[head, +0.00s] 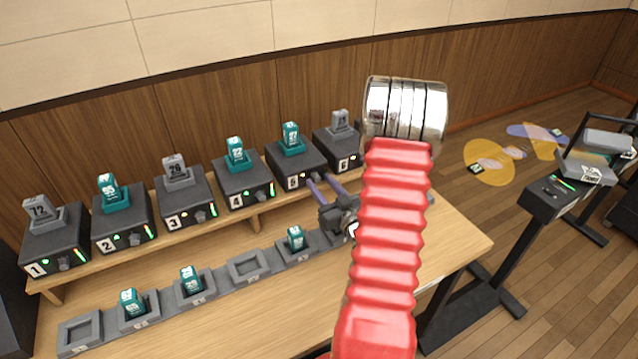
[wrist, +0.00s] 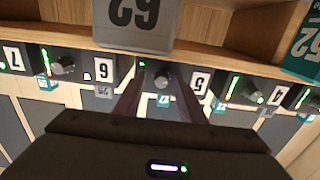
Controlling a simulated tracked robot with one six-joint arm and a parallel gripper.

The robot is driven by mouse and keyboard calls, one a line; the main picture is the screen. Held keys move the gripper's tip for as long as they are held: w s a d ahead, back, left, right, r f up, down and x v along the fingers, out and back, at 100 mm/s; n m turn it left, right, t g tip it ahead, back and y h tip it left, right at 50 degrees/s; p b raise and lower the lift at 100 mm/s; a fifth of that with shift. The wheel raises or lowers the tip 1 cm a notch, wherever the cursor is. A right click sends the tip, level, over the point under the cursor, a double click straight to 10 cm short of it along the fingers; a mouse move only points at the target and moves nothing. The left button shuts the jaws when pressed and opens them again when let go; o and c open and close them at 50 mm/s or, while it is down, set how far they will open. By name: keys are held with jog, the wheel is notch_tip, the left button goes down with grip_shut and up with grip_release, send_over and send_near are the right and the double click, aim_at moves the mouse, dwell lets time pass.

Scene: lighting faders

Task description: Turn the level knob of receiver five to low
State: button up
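Receiver five (head: 283,170) is a dark box on the raised shelf, with a teal pack on top and a white number label. Its small dark level knob (wrist: 162,79) shows in the wrist view between my fingers, beside the upside-down label 5. My gripper (head: 317,184) reaches to the front of receiver five; its two purple fingers are apart. In the wrist view my gripper (wrist: 155,88) has a finger on either side of the knob, with a gap visible; contact cannot be told. The level bar beside the knob is mostly hidden by a finger, with a little green showing.
Receiver four (head: 240,187) and receiver six (head: 335,152) stand close on either side. Below the shelf, a row of grey docks (head: 248,265) holds several teal packs. A dark stand (head: 548,195) is at the right.

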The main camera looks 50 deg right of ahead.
jog(key=shift+w+a, duration=0.1)
grip_shut()
jog(key=shift+d, duration=0.3)
jog(key=shift+a, duration=0.15)
jog(key=shift+n, duration=0.4)
jog(key=shift+r+n, duration=0.1)
jog(key=shift+n, duration=2.9)
jog(key=shift+a, duration=0.1)
